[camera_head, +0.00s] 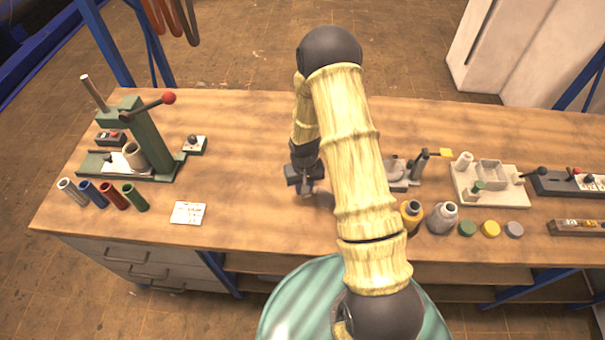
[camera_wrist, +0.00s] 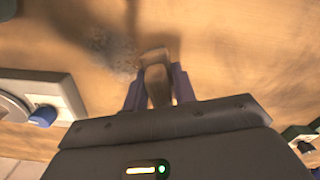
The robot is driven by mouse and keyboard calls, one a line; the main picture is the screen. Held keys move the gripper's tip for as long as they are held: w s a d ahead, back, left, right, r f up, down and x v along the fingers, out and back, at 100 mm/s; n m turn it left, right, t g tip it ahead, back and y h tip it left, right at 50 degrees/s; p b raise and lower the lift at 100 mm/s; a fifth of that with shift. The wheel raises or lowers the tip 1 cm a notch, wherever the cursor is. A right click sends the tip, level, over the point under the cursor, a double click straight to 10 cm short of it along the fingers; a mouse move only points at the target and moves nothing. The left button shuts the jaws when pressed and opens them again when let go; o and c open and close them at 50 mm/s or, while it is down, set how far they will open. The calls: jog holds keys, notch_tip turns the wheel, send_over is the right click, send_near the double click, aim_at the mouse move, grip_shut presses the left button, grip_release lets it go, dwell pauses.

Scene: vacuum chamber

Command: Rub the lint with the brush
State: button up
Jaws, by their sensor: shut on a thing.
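My gripper (camera_head: 306,188) is low over the middle of the wooden workbench. In the wrist view its two purple-blue fingers (camera_wrist: 158,92) are shut on a brown brush (camera_wrist: 155,70), whose far end points toward the tabletop. A greyish, speckled patch that looks like the lint (camera_wrist: 112,52) lies on the wood just left of the brush's tip. I cannot tell whether the brush touches it. In the head view the brush is small and the lint is not distinguishable.
A green press (camera_head: 150,140) and several coloured tubes (camera_head: 115,197) stand at the left, with a white card (camera_head: 188,213) in front. Bottles (camera_head: 441,218), coloured caps (camera_head: 490,229) and a pale fixture (camera_head: 490,188) stand at the right. The wood (camera_head: 250,140) around my gripper's left is clear.

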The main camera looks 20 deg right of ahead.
jog(key=shift+s+d, duration=0.15)
jog(key=shift+s, duration=0.25)
jog(key=shift+d+r+m+b, duration=0.3)
jog(key=shift+d+m+b, duration=0.1)
jog(key=shift+b, duration=0.35)
jog(key=shift+a+r+m+b, duration=0.1)
jog(key=shift+r+m+b, duration=0.3)
jog(key=shift+b, duration=0.3)
jog(key=r, duration=0.1)
jog(key=m+b, duration=0.1)
jog(key=a+r+m+b, duration=0.1)
jog(key=shift+s+r, duration=0.3)
jog(key=shift+r, duration=0.2)
jog(key=shift+f, duration=0.1)
